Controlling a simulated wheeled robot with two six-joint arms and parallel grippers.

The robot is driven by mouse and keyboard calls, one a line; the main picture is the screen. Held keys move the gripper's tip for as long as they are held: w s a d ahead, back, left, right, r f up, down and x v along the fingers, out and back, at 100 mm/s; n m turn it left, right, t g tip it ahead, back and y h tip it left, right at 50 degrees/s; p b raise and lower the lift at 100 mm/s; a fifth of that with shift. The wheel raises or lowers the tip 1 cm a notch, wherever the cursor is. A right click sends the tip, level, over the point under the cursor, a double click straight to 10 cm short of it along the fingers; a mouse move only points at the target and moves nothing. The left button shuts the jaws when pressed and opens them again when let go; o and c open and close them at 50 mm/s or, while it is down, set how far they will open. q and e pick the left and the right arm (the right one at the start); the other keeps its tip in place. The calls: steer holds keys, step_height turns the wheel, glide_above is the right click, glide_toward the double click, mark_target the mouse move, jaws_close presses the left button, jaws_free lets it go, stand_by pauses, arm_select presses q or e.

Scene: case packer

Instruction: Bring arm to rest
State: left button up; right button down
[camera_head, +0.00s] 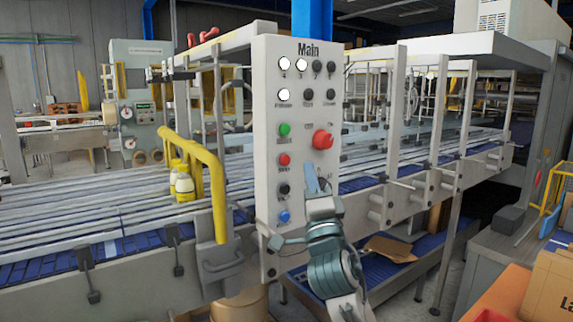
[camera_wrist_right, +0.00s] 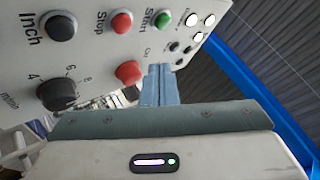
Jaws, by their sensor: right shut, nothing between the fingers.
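My right gripper (camera_head: 317,180) is in front of the lower right part of the Main control panel (camera_head: 262,120). In the right wrist view its fingers (camera_wrist_right: 159,84) are together with nothing between them. The panel carries a green Start button (camera_head: 284,129), a red Stop button (camera_head: 284,159), a larger red button (camera_head: 322,139), a black Inch button and a blue button (camera_head: 284,216). The fingertips are just below the larger red button; whether they touch the panel cannot be told. My left gripper is not in view.
A yellow bent bar (camera_head: 205,165) stands left of the panel. A cardboard piece (camera_head: 388,248) lies on a lower blue conveyor at right. A cardboard box (camera_head: 548,290) is at lower right.

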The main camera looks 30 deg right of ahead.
steer(key=shift+f, duration=0.1)
stand_by(0.7)
steer(key=s+a+f+n+g+y, duration=0.1)
steer(key=s+f+n+g, duration=0.2)
steer(key=f, duration=0.8)
steer(key=s+f+n+g+y, duration=0.1)
steer(key=f+n+g, duration=0.3)
steer(key=f, duration=0.8)
steer(key=s+a+f+n+g+y, duration=0.15)
steer(key=f+g, duration=0.25)
steer(key=f, duration=0.7)
steer(key=s+a+f+n+g+y, duration=0.25)
steer(key=s+f+n+g, duration=0.3)
steer(key=s+f, duration=0.55)
steer(key=s+a+f+n+g+y, duration=0.1)
steer(key=s+a+f+n+g, duration=0.4)
steer(key=s+f, duration=0.65)
steer(key=s+d+f+g, duration=0.1)
steer(key=s+d+f, duration=0.1)
steer(key=f, duration=1.2)
steer(key=s+d+f, duration=0.1)
steer(key=d+f, duration=0.1)
steer(key=f, duration=1.3)
steer(key=s+d+f+g, duration=0.1)
steer(key=s+f, duration=1.5)
steer(key=s, duration=0.1)
steer(key=shift+s+d+f+n, duration=0.15)
steer(key=shift+s+f+n, duration=0.15)
steer(key=shift+s+f, duration=0.1)
